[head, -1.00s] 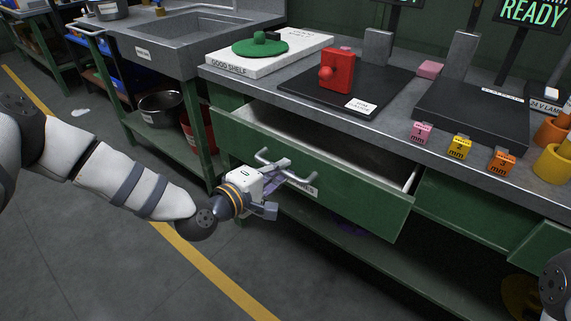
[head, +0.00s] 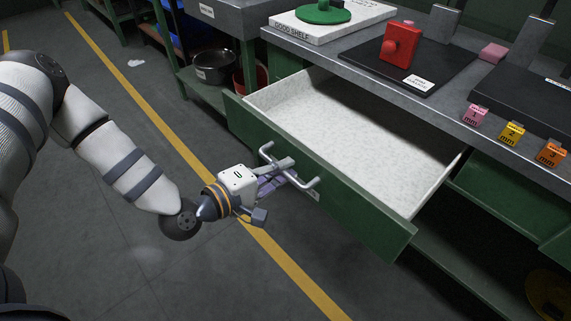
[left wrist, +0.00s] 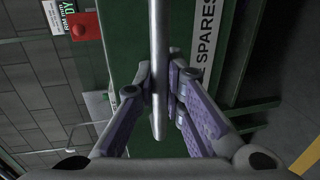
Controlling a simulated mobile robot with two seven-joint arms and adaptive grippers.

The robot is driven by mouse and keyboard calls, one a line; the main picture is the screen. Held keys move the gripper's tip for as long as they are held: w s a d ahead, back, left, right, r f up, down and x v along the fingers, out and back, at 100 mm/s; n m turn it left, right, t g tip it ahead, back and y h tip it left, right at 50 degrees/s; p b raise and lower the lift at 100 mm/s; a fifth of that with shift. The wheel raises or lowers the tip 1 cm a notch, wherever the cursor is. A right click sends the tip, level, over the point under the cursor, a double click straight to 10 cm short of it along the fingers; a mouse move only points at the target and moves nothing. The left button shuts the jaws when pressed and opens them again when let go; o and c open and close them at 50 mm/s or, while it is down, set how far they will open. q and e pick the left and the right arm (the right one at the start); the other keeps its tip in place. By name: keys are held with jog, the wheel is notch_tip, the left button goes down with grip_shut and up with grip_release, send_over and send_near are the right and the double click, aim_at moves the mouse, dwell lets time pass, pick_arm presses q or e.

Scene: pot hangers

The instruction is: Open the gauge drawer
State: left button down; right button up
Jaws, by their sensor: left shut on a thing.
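A green drawer (head: 372,215) stands pulled well out from under the bench, and its pale speckled inside is empty where I see it. My left gripper (head: 278,180) is shut on the drawer's metal bar handle (head: 303,184). In the left wrist view the handle (left wrist: 158,45) runs between the fingers of the left gripper (left wrist: 155,85). A white label (left wrist: 204,35) beside the handle reads "SPARES"; in the head view it is too small to read. No label reading gauge shows on this drawer. My right gripper is out of view.
On the bench top (head: 320,58) are a red block with a knob (head: 398,48), a green round piece (head: 323,12) and pink, yellow and orange mm blocks (head: 511,133). Another green drawer front (head: 505,200) is at the right.

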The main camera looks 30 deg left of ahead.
pick_arm(q)
jog(key=c, duration=1.7)
grip_release()
jog(key=shift+o, duration=0.2)
jog(key=shift+s, duration=0.1)
jog(key=v, duration=1.2)
